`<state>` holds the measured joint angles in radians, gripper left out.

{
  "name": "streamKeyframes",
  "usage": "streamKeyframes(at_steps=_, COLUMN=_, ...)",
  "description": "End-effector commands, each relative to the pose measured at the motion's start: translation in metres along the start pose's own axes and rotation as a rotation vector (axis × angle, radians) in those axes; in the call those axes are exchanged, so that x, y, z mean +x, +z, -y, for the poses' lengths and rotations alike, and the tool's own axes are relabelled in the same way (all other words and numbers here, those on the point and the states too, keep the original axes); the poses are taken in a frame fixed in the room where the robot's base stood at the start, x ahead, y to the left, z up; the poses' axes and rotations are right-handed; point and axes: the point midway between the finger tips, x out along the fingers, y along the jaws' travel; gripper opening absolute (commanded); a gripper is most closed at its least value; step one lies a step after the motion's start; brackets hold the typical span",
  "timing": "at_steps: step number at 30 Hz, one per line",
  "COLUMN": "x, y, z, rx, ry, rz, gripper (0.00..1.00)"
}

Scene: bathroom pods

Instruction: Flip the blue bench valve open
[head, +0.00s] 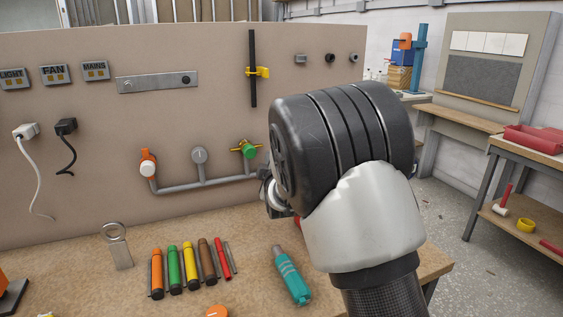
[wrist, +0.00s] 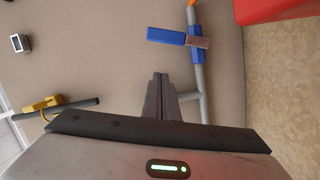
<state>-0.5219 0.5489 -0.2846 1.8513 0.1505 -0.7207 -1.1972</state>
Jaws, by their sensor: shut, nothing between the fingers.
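The blue bench valve shows in the wrist view, with its body (wrist: 197,54) on a grey pipe and a flat blue lever (wrist: 165,36) sticking out to the left, crosswise to the pipe. The wrist view looks turned, with the bench at the right. In the head view my arm covers the blue valve and the gripper's fingers.
In the head view, a grey pipe (head: 205,184) carries an orange valve (head: 148,163), a gauge (head: 200,159) and a green valve (head: 248,149). Coloured markers, a teal tool (head: 291,277) and a metal tag (head: 117,247) lie on the bench (head: 85,284). A yellow clamp (head: 257,72) hangs above.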

Motion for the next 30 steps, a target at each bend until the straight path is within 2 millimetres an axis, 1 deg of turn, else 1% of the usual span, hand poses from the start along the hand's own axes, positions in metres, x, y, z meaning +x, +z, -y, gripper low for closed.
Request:
streamKeyframes(at_steps=1, x=0.011, y=0.001, z=0.001, rx=0.0, ry=0.0, rz=0.0, gripper=0.0)
streamKeyframes(at_steps=2, x=0.017, y=0.001, z=0.001, rx=0.0, ry=0.0, rz=0.0, gripper=0.0)
streamKeyframes(at_steps=3, x=0.02, y=0.008, z=0.001, rx=0.001, ry=0.0, rz=0.005, gripper=0.0)
streamKeyframes(at_steps=6, x=0.022, y=0.024, z=0.001, rx=0.001, ry=0.0, rz=0.004, gripper=0.0)
streamKeyframes(at_steps=11, x=0.025, y=0.036, z=0.001, rx=0.002, ry=-0.001, rz=0.001, gripper=0.0)
streamKeyframes(at_steps=15, x=0.026, y=0.039, z=0.0, rx=0.002, ry=-0.001, rz=0.0, gripper=0.0)
streamKeyframes(at_steps=24, x=0.026, y=0.039, z=0.0, rx=0.002, ry=-0.001, rz=0.0, gripper=0.0)
streamKeyframes(at_steps=30, x=0.026, y=0.042, z=-0.001, rx=0.032, ry=-0.007, rz=0.001, gripper=0.0)
